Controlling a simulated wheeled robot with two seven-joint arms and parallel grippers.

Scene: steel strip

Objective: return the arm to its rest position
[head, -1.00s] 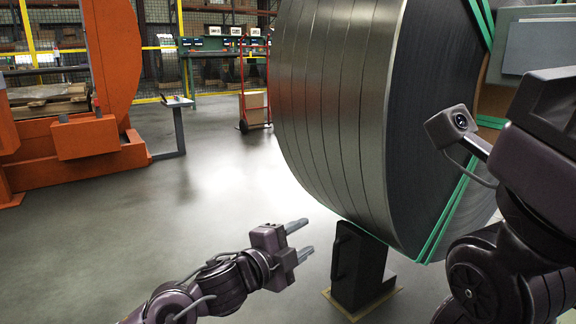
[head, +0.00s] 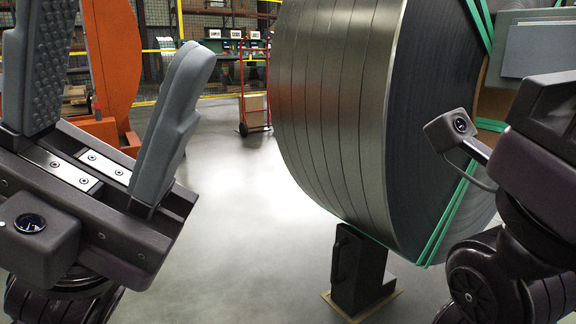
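My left gripper (head: 112,98) is large and close to the camera at the left of the head view. Its two grey fingers point up and stand wide apart, with nothing between them. My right arm (head: 520,190) fills the right edge of the view, in front of the big steel coil.
A large steel strip coil (head: 330,110) with green straps (head: 447,220) stands at centre right, above a dark block (head: 358,268) on the floor. An orange machine (head: 117,60) is behind my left gripper. A red hand truck (head: 256,85) stands further back. The middle floor is clear.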

